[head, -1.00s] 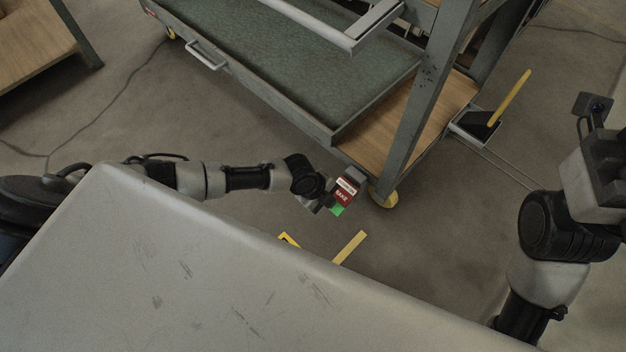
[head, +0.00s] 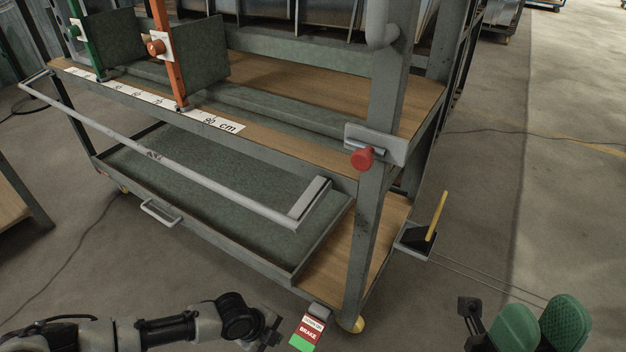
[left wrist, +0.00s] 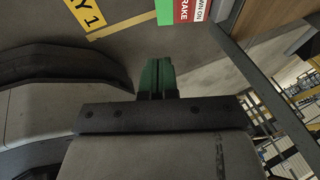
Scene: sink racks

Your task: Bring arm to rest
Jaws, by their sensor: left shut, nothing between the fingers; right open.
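My left arm (head: 170,330) reaches in from the bottom left of the head view, low beside the rack. Its fingers are hidden there. In the left wrist view the green fingers of my left gripper (left wrist: 157,76) are pressed together with nothing between them, above bare floor. My right gripper (head: 538,326) is at the bottom right of the head view, with its two green fingers apart and empty. It is over the floor, right of the rack and clear of it.
A grey wheeled rack (head: 365,230) with wooden shelves fills the middle. A red-and-green brake pedal (head: 307,331) is near its front corner, close to my left arm. A holder with a yellow handle (head: 437,215) juts out on the right. Floor at right is largely open.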

